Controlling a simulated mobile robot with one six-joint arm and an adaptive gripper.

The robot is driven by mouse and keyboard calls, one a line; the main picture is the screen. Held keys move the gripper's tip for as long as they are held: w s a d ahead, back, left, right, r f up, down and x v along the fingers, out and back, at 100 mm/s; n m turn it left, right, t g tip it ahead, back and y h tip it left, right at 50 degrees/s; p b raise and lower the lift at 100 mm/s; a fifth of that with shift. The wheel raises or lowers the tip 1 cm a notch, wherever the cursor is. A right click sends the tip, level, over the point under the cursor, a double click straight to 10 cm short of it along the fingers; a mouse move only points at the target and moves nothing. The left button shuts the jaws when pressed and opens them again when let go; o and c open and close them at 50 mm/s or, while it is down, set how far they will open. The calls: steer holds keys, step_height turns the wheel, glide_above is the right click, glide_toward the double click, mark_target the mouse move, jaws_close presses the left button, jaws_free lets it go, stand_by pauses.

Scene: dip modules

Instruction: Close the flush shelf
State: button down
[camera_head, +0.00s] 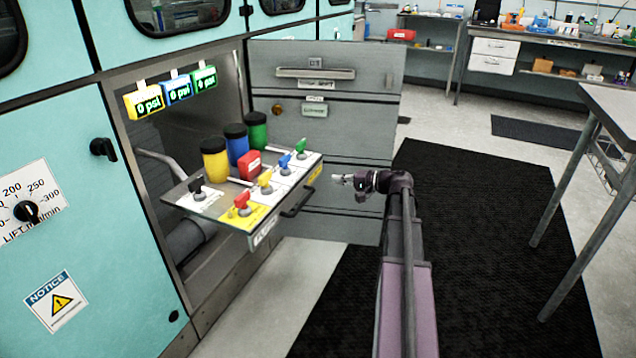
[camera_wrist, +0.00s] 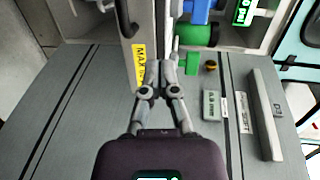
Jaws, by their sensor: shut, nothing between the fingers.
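The flush shelf (camera_head: 270,200) is pulled out of the open cabinet bay in the head view. It carries yellow, blue and green cylinders, a red block and several coloured valve handles. A dark bar handle (camera_head: 298,202) is on its front edge. My gripper (camera_head: 338,180) is shut and empty, to the right of the shelf and apart from it in the head view. In the wrist view my gripper (camera_wrist: 163,68) points toward the shelf's edge, with a yellow label (camera_wrist: 140,66) just left of the fingertips. Whether the fingertips touch the shelf there cannot be told.
The open grey door (camera_head: 345,110) stands behind and right of the shelf. Three gauge displays (camera_head: 178,90) hang in the bay above it. A black mat (camera_head: 450,230) covers the floor to the right, and a grey table (camera_head: 612,112) stands at the far right.

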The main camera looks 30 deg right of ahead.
mark_target(312, 166)
steer(key=d+f+m+t+b, duration=0.1)
steer(key=d+t+b, duration=0.1)
steer(key=d, duration=0.4)
steer(key=shift+s+d+b, duration=0.4)
steer(key=shift+s, duration=0.05)
steer(key=shift+w+a, duration=0.1)
steer(key=shift+w, duration=0.05)
steer(key=x, duration=1.3)
steer(key=shift+w+a, duration=0.15)
steer(key=shift+w, duration=0.2)
steer(key=shift+r, duration=0.1)
steer(key=shift+w, duration=0.1)
